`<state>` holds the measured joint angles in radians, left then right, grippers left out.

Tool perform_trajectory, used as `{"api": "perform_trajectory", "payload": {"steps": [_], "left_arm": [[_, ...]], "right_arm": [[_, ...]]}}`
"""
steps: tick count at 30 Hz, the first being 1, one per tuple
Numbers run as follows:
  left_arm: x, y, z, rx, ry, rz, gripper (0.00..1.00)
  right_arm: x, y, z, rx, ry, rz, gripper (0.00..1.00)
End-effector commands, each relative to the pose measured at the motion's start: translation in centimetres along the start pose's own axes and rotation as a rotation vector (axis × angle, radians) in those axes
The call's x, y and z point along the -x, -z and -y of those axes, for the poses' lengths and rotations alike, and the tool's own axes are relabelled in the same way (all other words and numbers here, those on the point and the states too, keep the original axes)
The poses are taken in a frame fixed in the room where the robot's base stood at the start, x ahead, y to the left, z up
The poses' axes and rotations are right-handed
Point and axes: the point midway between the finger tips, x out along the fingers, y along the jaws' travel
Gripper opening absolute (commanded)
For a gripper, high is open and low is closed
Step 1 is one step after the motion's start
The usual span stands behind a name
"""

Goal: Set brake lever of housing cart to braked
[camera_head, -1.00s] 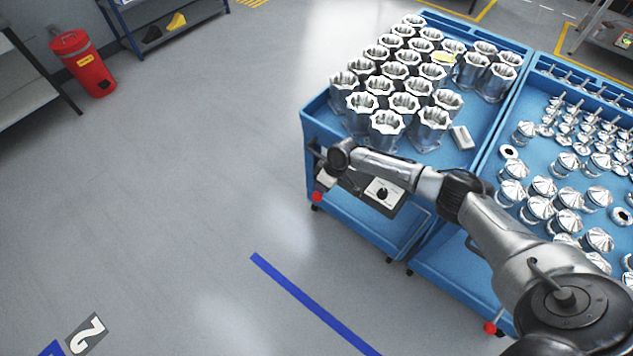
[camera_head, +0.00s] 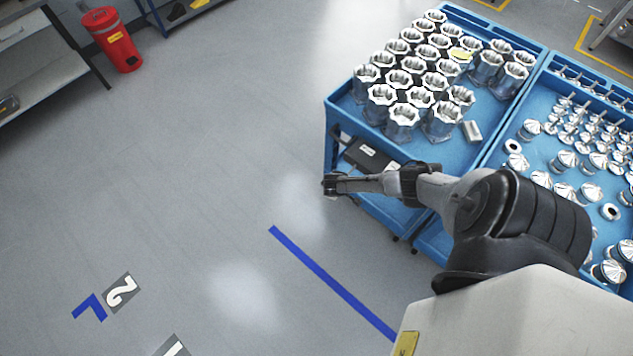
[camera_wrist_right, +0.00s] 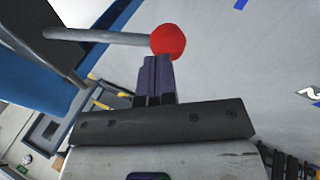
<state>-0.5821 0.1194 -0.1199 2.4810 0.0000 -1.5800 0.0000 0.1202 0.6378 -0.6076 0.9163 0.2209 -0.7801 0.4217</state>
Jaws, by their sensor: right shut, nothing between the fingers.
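The housing cart (camera_head: 338,122) is blue, with several silver housings on its top, in the upper right of the head view. In the right wrist view its brake lever is a grey rod (camera_wrist_right: 105,36) with a red ball knob (camera_wrist_right: 168,41). My right gripper (camera_head: 329,185) is at the cart's near left corner. In the wrist view its fingers (camera_wrist_right: 156,68) are shut and empty, with the tips right beside the red knob; I cannot tell whether they touch. The lever is hidden in the head view. My left gripper is not in view.
A second blue cart (camera_head: 505,146) with shiny metal parts stands close to the right of the housing cart. A red bin (camera_head: 113,39) and a grey bench (camera_head: 30,60) are at the upper left. The floor left of the carts is clear, with a blue line (camera_head: 330,282).

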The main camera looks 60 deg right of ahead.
Motion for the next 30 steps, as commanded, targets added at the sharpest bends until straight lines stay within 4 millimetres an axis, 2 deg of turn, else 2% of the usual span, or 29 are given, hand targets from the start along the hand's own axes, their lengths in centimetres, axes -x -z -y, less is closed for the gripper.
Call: {"api": "perform_trajectory", "payload": {"steps": [3, 10, 30], "left_arm": [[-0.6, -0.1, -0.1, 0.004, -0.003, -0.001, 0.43], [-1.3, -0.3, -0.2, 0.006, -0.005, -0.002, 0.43], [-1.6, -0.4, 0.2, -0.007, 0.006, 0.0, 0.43]], "right_arm": [[-1.3, -1.0, -0.1, -0.015, -0.002, 0.008, 0.0], [-2.4, -1.5, 0.1, -0.02, -0.001, 0.009, 0.0], [-2.9, -1.6, 0.2, -0.019, 0.0, 0.008, 0.0]]}}
